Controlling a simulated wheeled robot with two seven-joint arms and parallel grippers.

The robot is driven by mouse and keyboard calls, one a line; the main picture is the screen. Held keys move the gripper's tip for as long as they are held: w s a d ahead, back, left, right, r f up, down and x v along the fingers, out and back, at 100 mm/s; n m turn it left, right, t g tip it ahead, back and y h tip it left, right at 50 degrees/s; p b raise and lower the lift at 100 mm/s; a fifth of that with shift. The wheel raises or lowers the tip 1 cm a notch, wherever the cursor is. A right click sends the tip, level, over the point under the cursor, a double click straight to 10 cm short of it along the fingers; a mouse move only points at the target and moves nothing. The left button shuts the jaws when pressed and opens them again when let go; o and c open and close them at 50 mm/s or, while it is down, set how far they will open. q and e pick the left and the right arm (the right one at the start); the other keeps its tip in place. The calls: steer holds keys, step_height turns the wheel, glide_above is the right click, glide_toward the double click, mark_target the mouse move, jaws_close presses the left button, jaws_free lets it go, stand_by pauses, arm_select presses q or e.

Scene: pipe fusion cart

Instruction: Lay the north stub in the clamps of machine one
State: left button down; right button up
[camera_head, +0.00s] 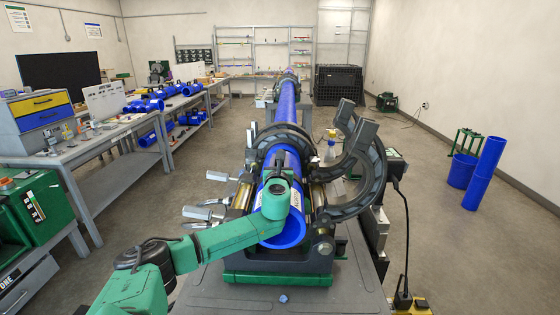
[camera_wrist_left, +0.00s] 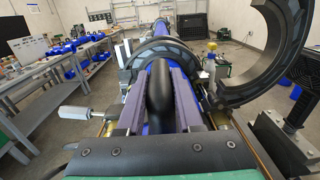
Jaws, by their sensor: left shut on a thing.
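The north stub, a short blue pipe (camera_head: 287,232) with white labels, lies lengthwise in the near end of machine one (camera_head: 276,266). It shows blue between and beside my fingers in the left wrist view. The upper clamp halves (camera_head: 363,170) stand swung open to the right. Whether the stub is fully seated in the lower clamps cannot be told. My right gripper is not in view.
A long blue pipe (camera_head: 287,98) runs away behind the machine. Silver clamp handles (camera_head: 203,213) stick out at the left. A spray bottle (camera_head: 331,146) stands behind the open clamps. Benches with blue fittings (camera_head: 144,106) line the left. Blue pipes (camera_head: 484,174) stand on the open floor at right.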

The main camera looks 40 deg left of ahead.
arm_select(q)
steer(key=shift+f+b, duration=0.5)
steer(key=shift+f, duration=0.05)
stand_by(0.4)
steer(key=c, duration=0.5)
jaws_free()
steer(key=shift+s+d, duration=0.1)
steer(key=shift+s, duration=0.1)
steer(key=shift+f, duration=0.25)
steer(key=shift+s+d+f, duration=0.1)
steer(key=shift+s+d, duration=0.05)
steer(key=b+v, duration=0.1)
steer(key=v, duration=0.3)
steer(key=b+v, duration=0.1)
steer(key=v, duration=0.4)
steer(key=b+v, duration=0.1)
steer(key=v, duration=0.4)
steer(key=shift+d+r, duration=0.15)
steer(key=shift+r, duration=0.2)
steer(key=shift+f, duration=0.1)
